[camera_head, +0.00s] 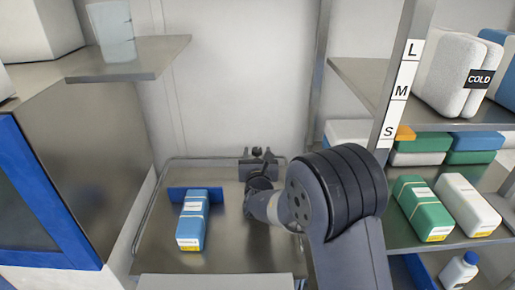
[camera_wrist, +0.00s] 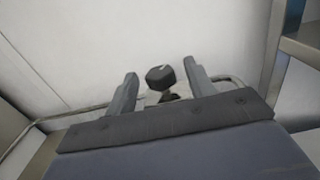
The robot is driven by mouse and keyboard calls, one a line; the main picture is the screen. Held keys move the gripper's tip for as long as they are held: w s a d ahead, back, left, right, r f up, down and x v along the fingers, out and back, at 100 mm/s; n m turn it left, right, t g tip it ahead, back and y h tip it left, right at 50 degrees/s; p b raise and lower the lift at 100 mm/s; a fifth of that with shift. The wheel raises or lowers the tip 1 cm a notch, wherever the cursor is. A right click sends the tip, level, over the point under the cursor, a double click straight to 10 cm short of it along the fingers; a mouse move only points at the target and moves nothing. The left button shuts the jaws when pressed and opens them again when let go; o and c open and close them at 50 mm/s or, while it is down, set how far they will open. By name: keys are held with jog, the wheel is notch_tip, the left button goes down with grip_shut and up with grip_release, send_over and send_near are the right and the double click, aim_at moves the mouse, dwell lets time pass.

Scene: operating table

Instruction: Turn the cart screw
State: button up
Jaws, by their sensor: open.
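The cart (camera_head: 225,257) is a metal tray with a raised rail, against the white wall. A dark screw knob (camera_head: 257,152) on a clamp stands at the cart's back rail. My gripper (camera_head: 259,178) is over the cart, just in front of the clamp, partly hidden by my arm. In the wrist view, the dark screw knob (camera_wrist: 161,77) shows between the two open fingers of my gripper (camera_wrist: 160,83), beyond or near the fingertips. Whether the fingers touch it cannot be told.
A blue and white package (camera_head: 193,222) lies on the cart to the left, by a blue plate. Shelves with green, blue and white packages (camera_head: 422,208) stand close on the right. A metal shelf (camera_head: 130,62) juts out at left.

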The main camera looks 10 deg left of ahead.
jog(key=shift+x, duration=1.15)
jog(key=shift+c, duration=0.2)
jog(key=c, duration=0.9)
